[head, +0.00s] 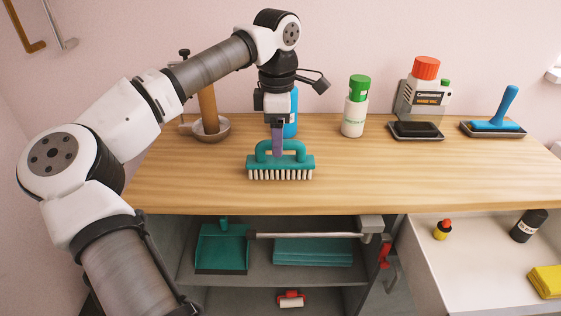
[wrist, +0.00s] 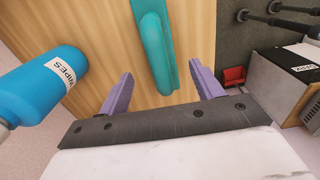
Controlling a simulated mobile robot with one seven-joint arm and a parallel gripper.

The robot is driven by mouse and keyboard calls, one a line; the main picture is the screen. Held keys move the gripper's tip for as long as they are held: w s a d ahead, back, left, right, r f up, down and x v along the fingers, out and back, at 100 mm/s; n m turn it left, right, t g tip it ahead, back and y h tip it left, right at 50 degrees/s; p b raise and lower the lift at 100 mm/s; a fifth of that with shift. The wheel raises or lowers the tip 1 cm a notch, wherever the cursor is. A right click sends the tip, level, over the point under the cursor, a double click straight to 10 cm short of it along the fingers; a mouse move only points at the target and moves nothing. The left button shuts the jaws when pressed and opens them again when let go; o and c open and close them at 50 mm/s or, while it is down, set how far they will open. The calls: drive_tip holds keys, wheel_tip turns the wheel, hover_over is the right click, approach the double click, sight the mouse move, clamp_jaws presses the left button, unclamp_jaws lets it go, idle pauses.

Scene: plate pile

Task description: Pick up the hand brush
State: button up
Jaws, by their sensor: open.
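The teal hand brush (head: 295,163), with pale bristles, stands bristles down on the wooden table, its looped handle on top. My gripper (head: 277,153) points down at the handle, with a purple finger overlapping it in the head view. In the wrist view my gripper (wrist: 161,72) is open, one purple finger on each side of the teal brush handle (wrist: 155,50). Gaps show between handle and both fingers. The bristles are hidden in the wrist view.
A blue wipes bottle (wrist: 45,85) stands close behind my gripper. A white bottle with green cap (head: 354,115), an orange-topped container (head: 424,97) and a blue-handled tool (head: 500,115) stand to the right. The table (head: 400,180) is clear around the brush's front.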

sight(276, 159)
drive_tip(key=shift+a+f+p, duration=0.15)
drive_tip(key=shift+f+p, duration=0.1)
drive_tip(key=shift+f, duration=1.2)
drive_tip(key=shift+a+f+p, duration=0.1)
drive_tip(key=shift+f+p, duration=0.15)
drive_tip(key=shift+f, duration=1.2)
drive_tip(key=c, duration=1.2)
drive_tip(key=shift+o, duration=0.2)
drive_tip(key=shift+r, duration=0.1)
